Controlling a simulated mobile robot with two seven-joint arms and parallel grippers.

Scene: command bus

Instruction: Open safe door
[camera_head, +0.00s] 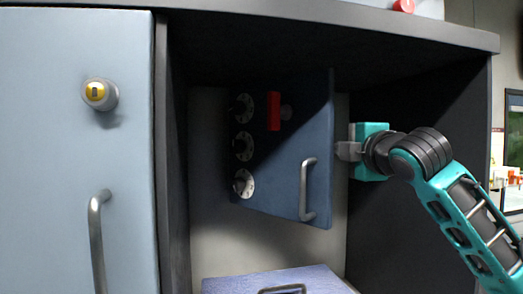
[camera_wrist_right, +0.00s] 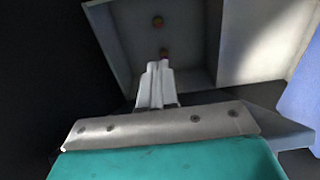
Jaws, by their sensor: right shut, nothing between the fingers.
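The safe door (camera_head: 280,180) is a dark blue panel in the head view, inside the open cabinet. It has several dials (camera_head: 243,146) on its left, a red part (camera_head: 274,111) and a metal handle (camera_head: 307,190). Its right edge looks nearer than its left, so it stands partly open. My right gripper (camera_head: 342,150) is shut and empty, just right of the door's right edge; I cannot tell if it touches. In the wrist view its fingers (camera_wrist_right: 157,88) are together before a grey recessed surface with two small round spots. My left gripper is not in view.
A closed light blue cabinet door (camera_head: 50,160) with a yellow lock (camera_head: 97,94) and a handle (camera_head: 97,240) stands at left. The cabinet's dark side wall (camera_head: 425,220) is right of the safe door. A blue case (camera_head: 265,277) with a handle lies below.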

